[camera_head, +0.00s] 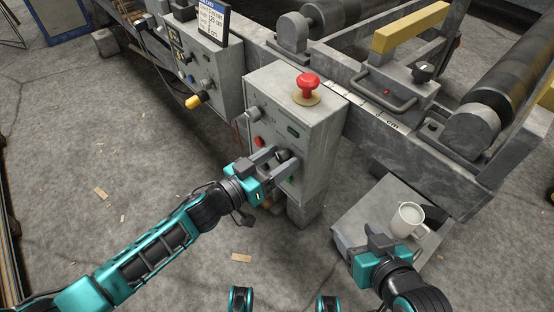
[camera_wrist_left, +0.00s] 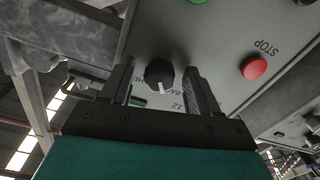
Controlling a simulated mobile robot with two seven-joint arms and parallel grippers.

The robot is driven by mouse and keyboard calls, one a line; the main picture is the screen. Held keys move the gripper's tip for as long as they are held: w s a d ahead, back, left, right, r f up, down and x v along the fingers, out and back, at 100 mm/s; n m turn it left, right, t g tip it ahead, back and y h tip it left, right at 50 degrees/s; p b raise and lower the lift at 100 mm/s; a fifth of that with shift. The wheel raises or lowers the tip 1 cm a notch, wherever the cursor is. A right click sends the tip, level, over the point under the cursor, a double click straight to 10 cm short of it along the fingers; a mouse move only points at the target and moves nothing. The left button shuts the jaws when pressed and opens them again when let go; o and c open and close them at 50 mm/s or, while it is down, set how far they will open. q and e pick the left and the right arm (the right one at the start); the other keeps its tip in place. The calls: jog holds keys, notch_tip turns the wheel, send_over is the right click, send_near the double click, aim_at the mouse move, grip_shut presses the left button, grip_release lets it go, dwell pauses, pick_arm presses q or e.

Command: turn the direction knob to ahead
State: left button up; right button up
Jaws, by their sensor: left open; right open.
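The direction knob (camera_wrist_left: 160,75) is black with a white pointer line and sits on the grey control box (camera_head: 318,130). In the left wrist view its line points down in the picture, toward partly hidden lettering; I cannot read which setting it marks. My left gripper (camera_head: 281,158) is open at the box's front face. Its fingers stand on either side of the knob, with gaps visible; it does not grip it. In the head view the fingers mostly hide the knob. My right gripper (camera_head: 379,242) is open and empty, low beside a white mug.
A red stop button (camera_wrist_left: 254,67) sits beside the knob, and a red mushroom button (camera_head: 308,84) tops the box. The white mug (camera_head: 408,221) stands on a grey slab (camera_head: 350,219). Another panel with a yellow-handled control (camera_head: 197,99) is left. Rollers line the back.

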pick_arm(q)
jog(key=shift+c, duration=0.3)
jog(key=c, duration=1)
pick_arm(e)
jog(key=shift+f, duration=0.1)
jog(key=shift+d, duration=0.1)
pick_arm(q)
jog(key=shift+m+p, duration=0.3)
jog(key=shift+m, duration=0.7)
jog(key=m, duration=0.5)
jog(key=shift+p, duration=0.4)
jog(key=m, duration=0.3)
jog(key=shift+m, duration=0.4)
jog(key=shift+a+m, duration=0.1)
jog(key=shift+m, duration=1.4)
pick_arm(e)
jog(key=shift+s+d+r, duration=0.1)
jog(key=shift+d+r, duration=0.1)
jog(key=shift+r, duration=0.05)
